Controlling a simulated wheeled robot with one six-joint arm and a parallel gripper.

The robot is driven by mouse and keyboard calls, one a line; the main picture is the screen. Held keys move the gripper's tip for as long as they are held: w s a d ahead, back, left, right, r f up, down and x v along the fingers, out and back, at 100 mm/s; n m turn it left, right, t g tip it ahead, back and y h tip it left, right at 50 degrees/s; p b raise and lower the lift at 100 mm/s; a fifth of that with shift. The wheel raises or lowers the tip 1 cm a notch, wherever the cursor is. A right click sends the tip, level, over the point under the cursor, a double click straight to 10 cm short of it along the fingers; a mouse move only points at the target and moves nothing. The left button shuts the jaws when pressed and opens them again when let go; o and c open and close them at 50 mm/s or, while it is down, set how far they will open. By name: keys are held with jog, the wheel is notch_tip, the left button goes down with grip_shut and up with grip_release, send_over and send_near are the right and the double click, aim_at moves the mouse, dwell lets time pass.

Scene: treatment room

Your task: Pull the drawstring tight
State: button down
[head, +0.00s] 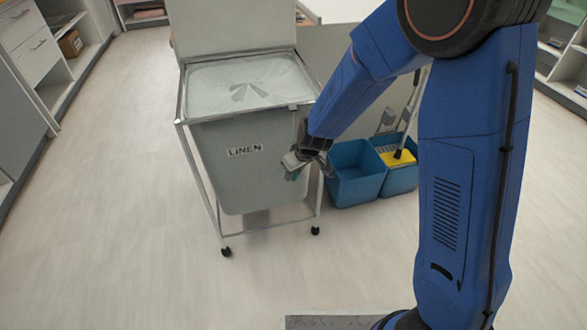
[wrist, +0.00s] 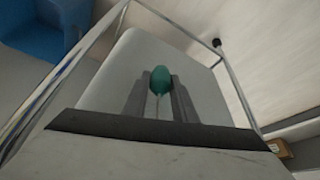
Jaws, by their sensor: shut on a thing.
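A grey linen bag (head: 245,165) labelled LINEN hangs in a wheeled metal frame (head: 192,165). Its pale top (head: 250,80) is drawn in with folds around a small dark star-shaped opening in the middle. My gripper (head: 293,164) is at the bag's front right side, below the rim. In the wrist view, my gripper (wrist: 160,92) is shut on a green toggle (wrist: 160,76), which shows between and beyond the fingertips. A thin pale cord runs from the toggle back between the fingers. The cord's path to the bag is hidden.
Blue mop buckets (head: 355,172) with a yellow part (head: 397,158) and a mop handle stand close right of the hamper. The hamper's lid (head: 232,25) stands upright behind it. Shelves and drawers line both sides. The floor in front and left is clear.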

jog(key=shift+f, duration=0.2)
jog(key=c, duration=1.5)
grip_release()
jog(key=shift+f, duration=0.1)
jog(key=shift+o, duration=0.2)
jog(key=shift+r, duration=0.2)
jog(key=shift+s+d+r, duration=0.1)
jog(key=shift+r, duration=0.2)
jog(key=v, duration=1.6)
jog(key=shift+r, duration=0.3)
jog(key=shift+d, duration=0.1)
